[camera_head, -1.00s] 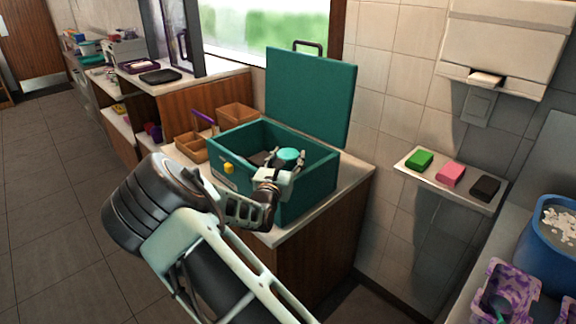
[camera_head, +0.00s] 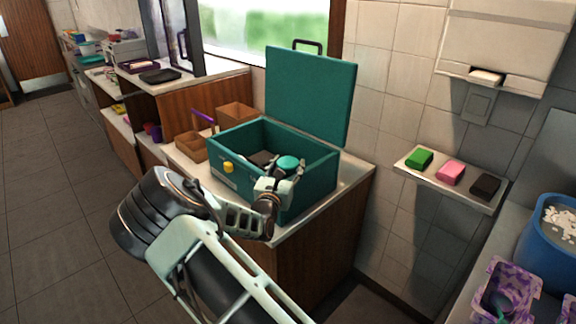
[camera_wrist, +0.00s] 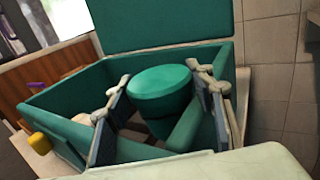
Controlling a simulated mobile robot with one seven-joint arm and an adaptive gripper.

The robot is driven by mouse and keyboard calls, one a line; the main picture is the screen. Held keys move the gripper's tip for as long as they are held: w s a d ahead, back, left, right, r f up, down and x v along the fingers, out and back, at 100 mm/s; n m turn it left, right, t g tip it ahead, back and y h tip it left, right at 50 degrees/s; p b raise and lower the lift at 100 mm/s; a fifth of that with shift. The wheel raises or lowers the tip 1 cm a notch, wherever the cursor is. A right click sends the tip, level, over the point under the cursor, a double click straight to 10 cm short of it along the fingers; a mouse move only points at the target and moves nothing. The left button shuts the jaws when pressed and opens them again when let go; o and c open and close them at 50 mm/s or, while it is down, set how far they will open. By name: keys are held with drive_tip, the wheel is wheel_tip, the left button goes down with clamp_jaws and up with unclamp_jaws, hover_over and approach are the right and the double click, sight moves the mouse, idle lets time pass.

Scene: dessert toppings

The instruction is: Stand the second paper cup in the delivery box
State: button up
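The delivery box (camera_head: 236,183) is teal and stands on the counter with its lid (camera_head: 312,98) raised. A paper cup with a teal top (camera_head: 288,162) is upright inside the box opening, near its right side. My gripper (camera_head: 283,173) reaches over the front wall, its fingers on both sides of the cup. In the wrist view the cup (camera_wrist: 160,92) sits between the two finger pads, which appear to meet its sides. Its base is hidden, so I cannot tell whether it touches the box floor. A dark item (camera_head: 262,158) lies inside the box, left of the cup.
Brown open boxes (camera_head: 191,147) stand left of the delivery box. A yellow latch (camera_head: 228,167) is on its front. A small shelf with green (camera_head: 419,159), pink (camera_head: 450,174) and black (camera_head: 485,187) blocks is on the right wall. A blue tub (camera_head: 550,255) stands far right.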

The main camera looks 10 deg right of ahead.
drive_tip(key=o, duration=0.4)
drive_tip(key=shift+s+f, duration=0.2)
drive_tip(key=shift+f, duration=0.4)
drive_tip(key=shift+r, duration=0.35)
drive_tip(key=shift+a+r+p, duration=0.2)
drive_tip(key=shift+p, duration=0.1)
drive_tip(key=v, duration=0.7)
drive_tip(key=r+v, duration=0.1)
drive_tip(key=v, duration=0.3)
drive_tip(key=shift+s+a+f, duration=0.1)
drive_tip(key=shift+s, duration=0.2)
